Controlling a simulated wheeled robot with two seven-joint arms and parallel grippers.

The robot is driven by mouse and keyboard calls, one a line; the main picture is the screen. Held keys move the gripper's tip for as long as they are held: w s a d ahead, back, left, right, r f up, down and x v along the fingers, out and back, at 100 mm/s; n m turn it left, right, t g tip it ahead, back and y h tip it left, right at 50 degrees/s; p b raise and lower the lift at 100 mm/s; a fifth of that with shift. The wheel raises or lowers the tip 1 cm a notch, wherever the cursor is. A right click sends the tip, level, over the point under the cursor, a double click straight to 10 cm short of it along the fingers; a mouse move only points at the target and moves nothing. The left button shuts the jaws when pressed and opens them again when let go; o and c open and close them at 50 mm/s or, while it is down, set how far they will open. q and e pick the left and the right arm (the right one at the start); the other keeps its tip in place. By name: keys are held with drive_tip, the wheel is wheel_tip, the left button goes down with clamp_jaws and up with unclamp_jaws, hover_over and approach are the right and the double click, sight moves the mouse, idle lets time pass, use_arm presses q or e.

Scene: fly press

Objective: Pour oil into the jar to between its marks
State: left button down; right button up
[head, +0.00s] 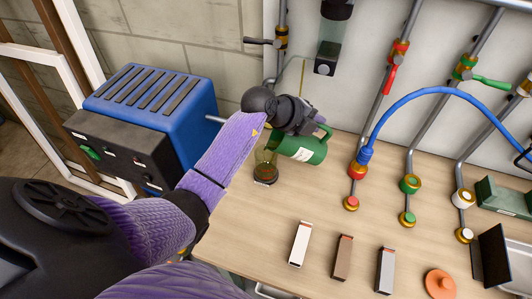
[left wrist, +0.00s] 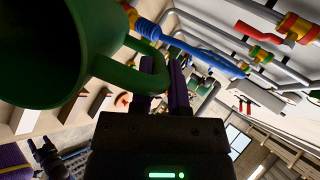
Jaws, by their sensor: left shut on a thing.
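A green jug (head: 303,148) with a white label is tilted on its side above the bench, its mouth end toward the left. The glass jar (head: 265,170) stands on the bench just left of and below the jug. Something brownish shows low in the jar; its marks and exact level are too small to read. My left gripper (head: 318,126) is shut on the jug's handle. In the left wrist view the jug (left wrist: 50,50) fills the upper left, with its handle at my fingers (left wrist: 180,88). I cannot make out a stream.
A blue machine (head: 150,105) stands left of the jar. Pipes with valves and a blue hose (head: 430,92) line the back wall, with a sight glass (head: 330,50) above the jug. Upright blocks (head: 342,256) and an orange lid (head: 440,284) are at the front. The middle bench is clear.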

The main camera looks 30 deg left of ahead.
use_arm(q)
drive_tip(key=shift+r, duration=0.1)
use_arm(e)
drive_tip(key=shift+a+f, duration=0.15)
drive_tip(key=shift+a, duration=0.15)
use_arm(q)
drive_tip(key=shift+s+a+r+b, duration=0.1)
drive_tip(key=shift+a+r+b, duration=0.05)
drive_tip(key=shift+b, duration=0.15)
use_arm(e)
drive_tip(key=shift+d+f, duration=0.2)
drive_tip(key=shift+d, duration=0.05)
use_arm(q)
drive_tip(key=shift+s+a+r+t+h+b, duration=0.2)
drive_tip(key=shift+a+r+t+h+b, duration=0.1)
drive_tip(key=shift+r+t+h+b, duration=0.25)
use_arm(e)
drive_tip(key=shift+a+f, duration=0.15)
drive_tip(key=shift+f, duration=0.55)
